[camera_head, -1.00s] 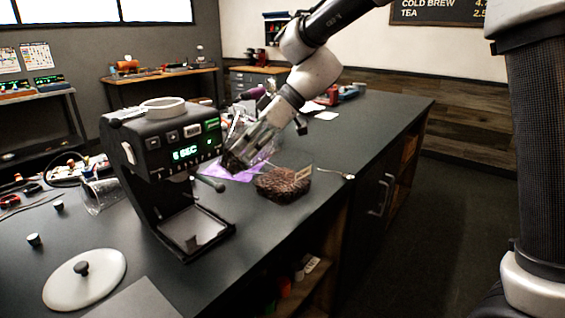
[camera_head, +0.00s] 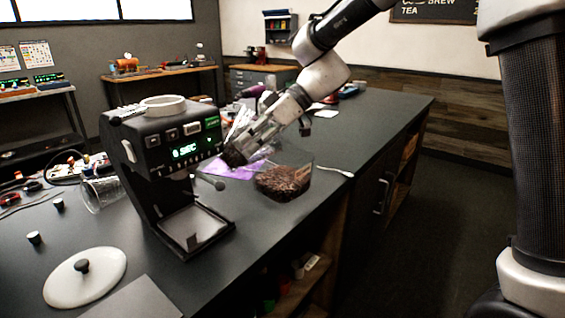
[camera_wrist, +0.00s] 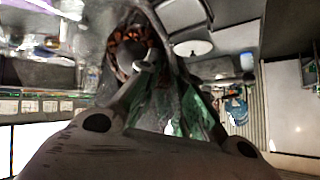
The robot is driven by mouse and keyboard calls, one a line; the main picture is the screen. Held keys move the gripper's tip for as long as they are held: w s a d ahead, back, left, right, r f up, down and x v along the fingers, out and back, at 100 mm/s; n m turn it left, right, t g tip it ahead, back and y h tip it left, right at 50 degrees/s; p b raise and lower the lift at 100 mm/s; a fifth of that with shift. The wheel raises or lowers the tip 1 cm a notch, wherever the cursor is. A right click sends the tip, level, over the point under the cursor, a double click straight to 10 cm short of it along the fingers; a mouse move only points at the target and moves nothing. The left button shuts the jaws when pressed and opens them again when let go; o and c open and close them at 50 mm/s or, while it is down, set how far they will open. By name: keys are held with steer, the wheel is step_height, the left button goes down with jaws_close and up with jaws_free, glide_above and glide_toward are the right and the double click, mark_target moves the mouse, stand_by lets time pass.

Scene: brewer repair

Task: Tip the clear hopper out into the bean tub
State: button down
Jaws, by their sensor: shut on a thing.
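My gripper (camera_head: 247,146) is beside the right face of the brewer, up and left of the bean tub, and shut on the clear hopper. The hopper is hard to make out in the head view, where the gripper and glare blend with it. In the wrist view its see-through wall (camera_wrist: 178,100) shows between the fingers, tilted, and its mouth is unclear. The bean tub (camera_head: 310,178) is a clear-walled tub on the counter, holding dark brown beans (camera_head: 282,181). I cannot tell whether beans remain in the hopper.
The black brewer (camera_head: 165,140) with a lit display stands close left of my gripper. A purple sheet (camera_head: 238,172) lies behind the tub, and a spoon (camera_head: 338,171) lies to its right. A white lid (camera_head: 84,277) and a clear vessel (camera_head: 97,192) are at left.

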mark_target(265, 128)
steer(key=shift+w+d+y, duration=0.1)
steer(key=shift+d+y, duration=0.05)
steer(key=shift+y, duration=0.25)
steer(key=shift+m+g+y, duration=0.3)
steer(key=shift+g+y, duration=0.3)
steer(key=shift+y, duration=0.1)
steer(key=r, duration=0.8)
steer(key=r+p, duration=0.1)
steer(key=r, duration=0.4)
steer(key=shift+w+d+r, duration=0.1)
steer(key=shift+w+d, duration=0.25)
steer(key=shift+d, duration=0.05)
steer(key=shift+g+y, duration=0.4)
steer(key=shift+y, duration=0.3)
steer(key=shift+w+d+f+p, duration=0.15)
steer(key=shift+w+d+f, duration=0.2)
steer(key=shift+f, duration=1.45)
steer(key=shift+w+d+f+p, duration=0.2)
steer(key=shift+d+f, duration=0.2)
steer(key=shift+f, duration=1.4)
steer(key=shift+w+d+f+p, duration=0.1)
steer(key=shift+w+d+f, duration=0.25)
steer(key=shift+f, duration=1.45)
steer(key=shift+r, duration=0.1)
steer(key=shift+w+d+r+m+y+p, duration=0.3)
steer(key=shift+d+y+p, duration=0.1)
steer(key=shift+y, duration=0.2)
